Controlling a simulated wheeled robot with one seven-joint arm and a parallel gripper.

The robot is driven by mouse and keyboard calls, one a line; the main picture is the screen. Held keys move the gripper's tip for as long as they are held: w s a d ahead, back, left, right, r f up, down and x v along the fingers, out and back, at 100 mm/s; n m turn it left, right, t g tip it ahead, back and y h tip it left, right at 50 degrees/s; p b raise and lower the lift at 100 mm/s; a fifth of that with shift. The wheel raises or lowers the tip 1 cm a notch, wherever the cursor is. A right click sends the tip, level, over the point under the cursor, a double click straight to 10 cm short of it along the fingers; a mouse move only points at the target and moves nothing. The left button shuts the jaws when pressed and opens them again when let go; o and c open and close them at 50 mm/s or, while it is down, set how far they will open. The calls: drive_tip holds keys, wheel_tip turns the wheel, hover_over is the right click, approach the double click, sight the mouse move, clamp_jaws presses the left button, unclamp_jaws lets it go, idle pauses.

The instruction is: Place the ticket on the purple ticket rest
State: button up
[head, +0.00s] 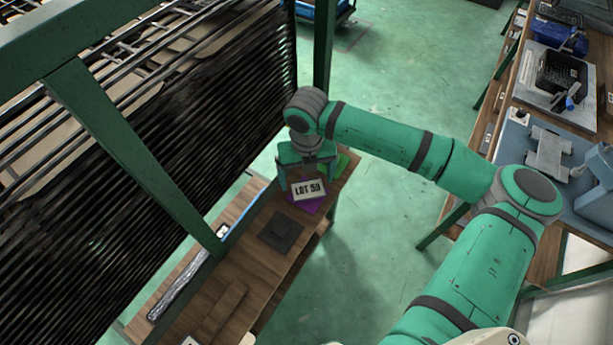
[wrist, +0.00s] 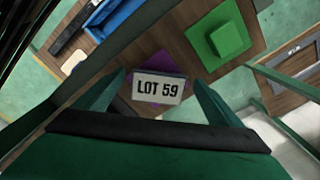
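The ticket (head: 309,189) is a pale plate with a dark edge, marked LOT 59. It appears to lie on the purple ticket rest (head: 304,208), turned a little against it, with purple showing around its edges. The wrist view shows the ticket (wrist: 158,89) face up over the purple rest (wrist: 166,65). My gripper (head: 307,177) is above the rest, pointing down. In the wrist view its fingers (wrist: 160,80) stand apart on either side of the ticket, with gaps at both edges. Contact under the ticket is hidden.
A green block (wrist: 227,42) stands close to the purple rest. A dark square pad (head: 282,232) lies nearer on the wooden bench (head: 262,262). A green post (head: 140,160) and dark slatted rack (head: 190,90) border the bench on the left. Green floor is open to the right.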

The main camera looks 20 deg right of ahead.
sight(306, 183)
wheel_tip(306, 183, up, 12)
drive_tip(key=shift+r, duration=0.15)
idle(0.7)
idle(0.4)
